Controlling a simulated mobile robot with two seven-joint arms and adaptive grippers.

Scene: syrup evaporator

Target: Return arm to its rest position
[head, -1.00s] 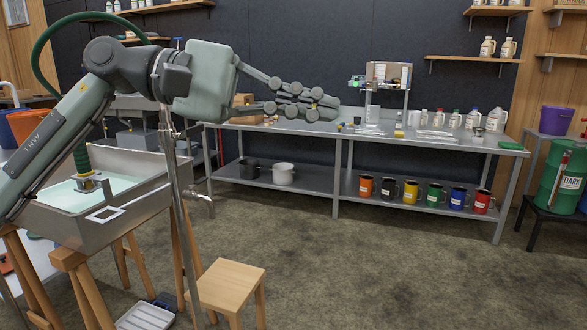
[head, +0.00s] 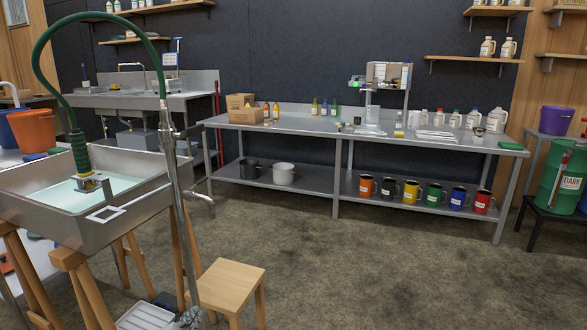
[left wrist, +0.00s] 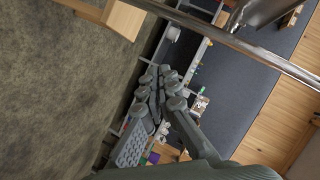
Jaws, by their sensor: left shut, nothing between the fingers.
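The rest of my left arm is out of that view. In the left wrist view my left gripper (left wrist: 156,76) has its grey fingers drawn together, with nothing between them. My right gripper is in neither view.
A metal pan (head: 60,216) on wooden trestles and a metal pole (head: 171,180) stand at the left. A wooden stool (head: 230,285) is right of the pole. The steel bench (head: 270,126) stands behind. Open floor (head: 380,275) lies at the right.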

